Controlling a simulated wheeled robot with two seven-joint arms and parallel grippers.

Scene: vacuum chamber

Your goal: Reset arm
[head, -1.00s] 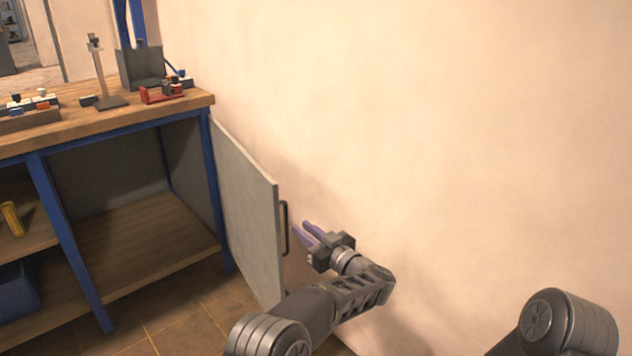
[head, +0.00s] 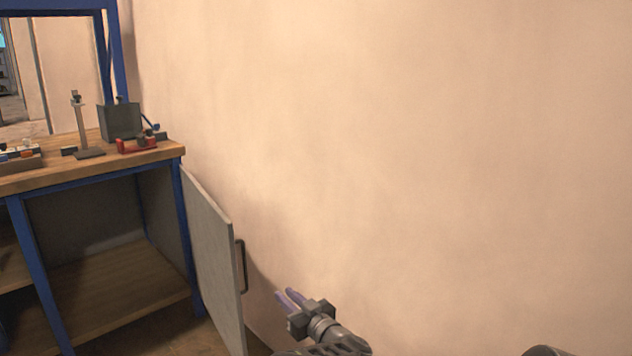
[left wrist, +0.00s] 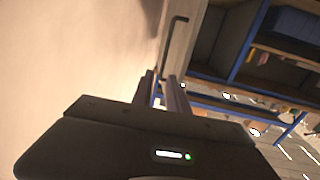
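My left gripper (head: 285,298) is at the lower middle of the head view, just right of the open cabinet door (head: 214,258) and its dark handle (head: 241,265). Its two purple fingers are a little apart with nothing between them. In the left wrist view the fingers (left wrist: 160,92) point toward the handle (left wrist: 176,45), which stands clear of them. The right gripper is not in view; only a dark bit of my right arm shows at the bottom edge of the head view.
A workbench (head: 88,170) with blue legs and open shelves stands at the left. On it are a grey box (head: 120,121), a red tool (head: 136,146) and a small stand (head: 82,130). A bare plaster wall (head: 420,150) fills the right side.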

